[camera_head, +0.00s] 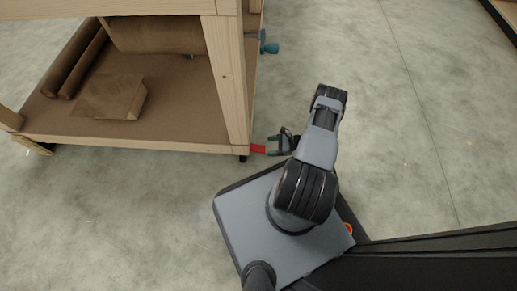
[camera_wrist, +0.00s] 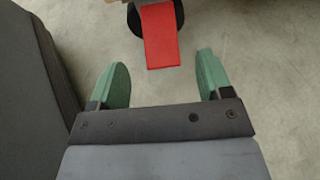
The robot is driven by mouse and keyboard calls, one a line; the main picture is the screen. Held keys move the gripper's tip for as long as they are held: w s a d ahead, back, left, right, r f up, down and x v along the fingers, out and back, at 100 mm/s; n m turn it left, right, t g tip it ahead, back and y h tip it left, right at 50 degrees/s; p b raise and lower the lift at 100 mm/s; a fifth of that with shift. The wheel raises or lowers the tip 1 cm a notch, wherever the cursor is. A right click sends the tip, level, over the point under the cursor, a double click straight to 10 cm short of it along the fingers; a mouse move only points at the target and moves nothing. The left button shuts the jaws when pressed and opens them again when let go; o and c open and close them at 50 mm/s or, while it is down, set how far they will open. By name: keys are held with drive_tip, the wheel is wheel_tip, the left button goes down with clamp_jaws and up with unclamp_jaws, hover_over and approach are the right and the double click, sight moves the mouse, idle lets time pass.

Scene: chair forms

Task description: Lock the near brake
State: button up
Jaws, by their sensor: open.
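The near brake is a red pedal (camera_head: 258,148) at the caster (camera_head: 243,157) under the near right leg of the wooden workbench (camera_head: 130,144). In the wrist view the red pedal (camera_wrist: 160,38) sticks out from the dark caster wheel (camera_wrist: 133,20), toward my gripper. My gripper (camera_head: 272,145) is just right of the pedal, low near the floor. In the wrist view its green fingertips (camera_wrist: 162,75) are apart, one on each side of the pedal's line, with the pedal's end just beyond them. Nothing is between the fingers. Most of the caster is hidden.
The bench's lower shelf holds brown rolls (camera_head: 75,58) and a brown block (camera_head: 110,97). A teal vise handle (camera_head: 268,45) juts from the bench's right side. Concrete floor (camera_head: 400,120) is open to the right. A dark edge (camera_head: 505,18) lies at the top right.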

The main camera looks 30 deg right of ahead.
sight(258, 148)
drive_tip(key=b+x, duration=0.1)
drive_tip(key=x, duration=0.5)
drive_tip(key=shift+w+a+f+b, duration=0.15)
drive_tip(key=shift+a+b, duration=0.15)
drive_tip(key=shift+a, duration=0.05)
drive_tip(key=shift+c, duration=0.3)
